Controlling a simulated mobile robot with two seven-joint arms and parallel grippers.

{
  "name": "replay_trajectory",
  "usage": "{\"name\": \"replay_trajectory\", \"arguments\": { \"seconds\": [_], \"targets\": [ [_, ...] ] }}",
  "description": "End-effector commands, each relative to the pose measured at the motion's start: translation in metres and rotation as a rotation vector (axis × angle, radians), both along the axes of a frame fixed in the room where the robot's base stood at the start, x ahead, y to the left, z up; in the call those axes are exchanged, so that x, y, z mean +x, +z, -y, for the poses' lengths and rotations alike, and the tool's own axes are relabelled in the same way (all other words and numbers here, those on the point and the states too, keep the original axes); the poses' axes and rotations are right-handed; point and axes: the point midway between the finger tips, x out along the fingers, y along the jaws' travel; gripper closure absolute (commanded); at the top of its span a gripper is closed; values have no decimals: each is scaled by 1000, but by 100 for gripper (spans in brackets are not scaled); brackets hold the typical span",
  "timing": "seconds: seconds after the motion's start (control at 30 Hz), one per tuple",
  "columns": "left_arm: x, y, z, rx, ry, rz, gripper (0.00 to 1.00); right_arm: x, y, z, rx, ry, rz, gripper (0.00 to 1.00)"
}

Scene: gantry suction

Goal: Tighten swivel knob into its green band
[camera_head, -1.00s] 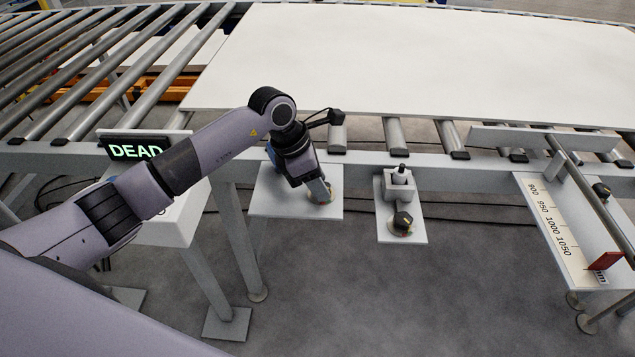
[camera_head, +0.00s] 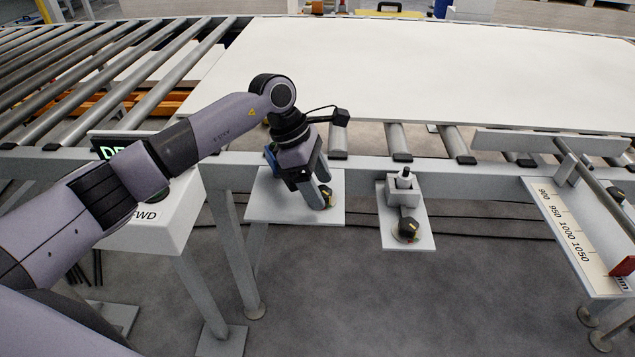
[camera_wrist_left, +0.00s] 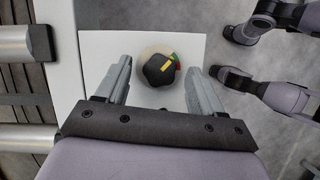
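A black swivel knob (camera_head: 327,196) sits on a round disc on a white plate (camera_head: 262,207) below the conveyor rail. In the left wrist view the knob (camera_wrist_left: 159,69) carries a yellow mark. The disc (camera_wrist_left: 146,57) under it has a small green band (camera_wrist_left: 173,56) and a red patch at its right edge. I cannot tell exactly where the mark stands against the band. My left gripper (camera_head: 322,201) is at the knob; in the wrist view its open fingers (camera_wrist_left: 162,76) stand on either side, with gaps to the knob. My right gripper is not in view.
A second black knob (camera_head: 408,229) sits on a plate right of mine, below a grey bracket (camera_head: 404,190). A control box (camera_head: 165,222) with a partly hidden display stands left. A large white panel (camera_head: 400,70) lies on the rollers. A scale (camera_head: 568,235) is at right.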

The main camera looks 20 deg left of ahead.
Motion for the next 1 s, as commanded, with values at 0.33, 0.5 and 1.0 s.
{"name": "replay_trajectory", "arguments": {
  "seconds": [0.33, 0.5, 1.0],
  "targets": [
    [0, 9, -4, 1, 1, 2, 33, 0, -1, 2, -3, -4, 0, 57],
    [-1, 35, -15, 1, 2, 5, 33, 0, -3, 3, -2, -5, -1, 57],
    [-4, 66, -27, 0, 1, 0, 33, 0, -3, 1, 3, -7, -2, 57]
  ]
}}
